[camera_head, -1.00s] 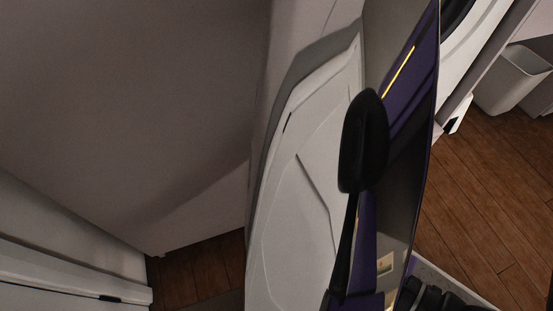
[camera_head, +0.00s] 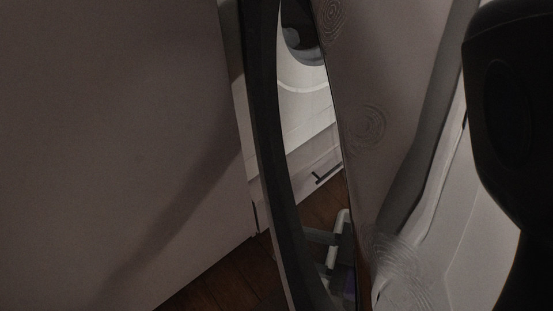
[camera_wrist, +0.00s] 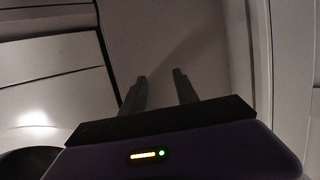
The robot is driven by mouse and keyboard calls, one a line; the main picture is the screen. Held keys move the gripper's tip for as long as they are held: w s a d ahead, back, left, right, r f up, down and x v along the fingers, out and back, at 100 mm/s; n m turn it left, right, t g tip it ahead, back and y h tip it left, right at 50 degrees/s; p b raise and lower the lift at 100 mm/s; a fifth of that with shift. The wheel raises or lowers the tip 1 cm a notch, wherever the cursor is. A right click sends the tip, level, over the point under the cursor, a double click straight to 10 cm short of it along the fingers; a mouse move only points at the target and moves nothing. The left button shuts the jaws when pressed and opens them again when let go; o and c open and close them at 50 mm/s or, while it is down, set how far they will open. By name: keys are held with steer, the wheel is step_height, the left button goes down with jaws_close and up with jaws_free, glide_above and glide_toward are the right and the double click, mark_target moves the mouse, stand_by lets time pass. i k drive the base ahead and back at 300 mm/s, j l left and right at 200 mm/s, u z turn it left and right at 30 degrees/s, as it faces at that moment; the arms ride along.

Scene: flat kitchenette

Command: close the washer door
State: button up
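A dark curved rim (camera_head: 262,150), which looks like the washer door's edge, stands upright near the middle of the head view, seen almost edge-on. Beside it a strip of bright white front with a dark round shape shows; I cannot tell whether this is seen through glass or mirrored. In the wrist view my gripper (camera_wrist: 160,77) has its two grey fingers apart, with nothing visible between them. The fingers point at a plain pale surface. I cannot make out the gripper in the head view, nor whether it touches the door.
A large plain pale panel (camera_head: 110,130) fills the left of the head view, with dark wooden floor (camera_head: 215,280) below. A big black rounded shape and pale surfaces crowd the right side. In the wrist view a white panelled front (camera_wrist: 45,55) is at left and an upright pale edge at right.

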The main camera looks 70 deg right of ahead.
mark_target(444, 109)
steer(key=k+j+u, duration=0.25)
steer(key=k+j, duration=0.25)
steer(key=k, duration=0.15)
steer(key=k+j+u, duration=0.1)
steer(key=j+u, duration=0.4)
steer(key=j, duration=0.25)
